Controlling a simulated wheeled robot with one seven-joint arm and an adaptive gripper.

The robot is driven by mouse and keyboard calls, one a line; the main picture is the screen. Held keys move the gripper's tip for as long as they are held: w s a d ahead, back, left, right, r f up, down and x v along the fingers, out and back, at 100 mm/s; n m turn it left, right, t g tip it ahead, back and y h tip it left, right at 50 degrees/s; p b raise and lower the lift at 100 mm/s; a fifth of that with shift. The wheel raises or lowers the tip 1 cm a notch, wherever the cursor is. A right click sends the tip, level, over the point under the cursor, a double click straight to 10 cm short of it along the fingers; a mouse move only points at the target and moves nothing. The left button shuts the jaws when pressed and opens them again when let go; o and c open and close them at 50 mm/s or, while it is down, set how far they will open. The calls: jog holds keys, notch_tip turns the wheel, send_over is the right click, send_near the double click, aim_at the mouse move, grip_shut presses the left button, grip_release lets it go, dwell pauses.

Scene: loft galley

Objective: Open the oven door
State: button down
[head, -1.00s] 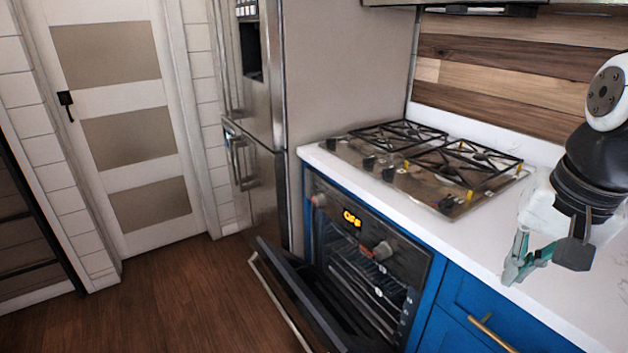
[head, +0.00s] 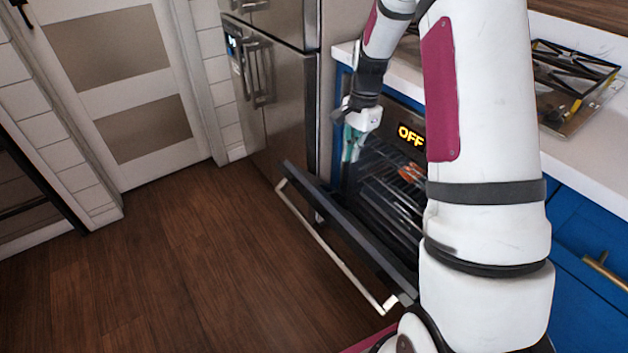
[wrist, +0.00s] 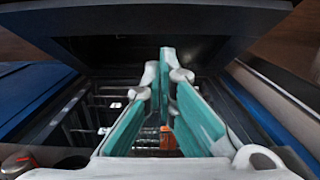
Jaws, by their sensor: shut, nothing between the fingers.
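The oven door (head: 345,230) is hinged down part way and stands tilted out from the oven, with a pale bar handle (head: 328,246) along its outer edge. The oven's dark interior with racks (head: 393,190) shows behind it. My gripper (head: 350,152) is shut and empty, pointing down near the left side of the oven opening, behind the door's top edge. In the wrist view my fingers (wrist: 168,75) come together, with the dark inner face of the door (wrist: 150,35) beyond them and racks below. I cannot tell whether the fingertips touch the door.
A steel refrigerator (head: 270,80) stands left of the oven. Blue cabinets (head: 590,235) and a white counter (head: 580,165) with a gas cooktop (head: 570,85) are at the right. My arm hides part of the oven. The wood floor (head: 180,265) in front is clear.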

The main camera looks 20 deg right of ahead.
jog(key=b, duration=0.3)
send_over(334, 205)
jog(key=d, duration=0.2)
jog(key=f, duration=1.1)
jog(key=shift+w+f, duration=0.2)
jog(key=shift+f, duration=0.05)
jog(key=shift+s+a+f, duration=0.15)
jog(key=shift+a+f, duration=0.25)
jog(key=shift+a, duration=0.05)
jog(key=shift+a, duration=0.15)
jog(key=shift+a+f, duration=0.25)
jog(key=shift+a, duration=0.05)
jog(key=s+a+f+b, duration=0.2)
jog(key=a+f+b, duration=0.4)
jog(key=a+f, duration=0.3)
jog(key=s+a+f+b, duration=0.1)
jog(key=a+f+b, duration=0.5)
jog(key=f, duration=1.1)
jog(key=a, duration=0.3)
jog(key=shift+s+a, duration=0.4)
jog(key=shift+r, duration=0.1)
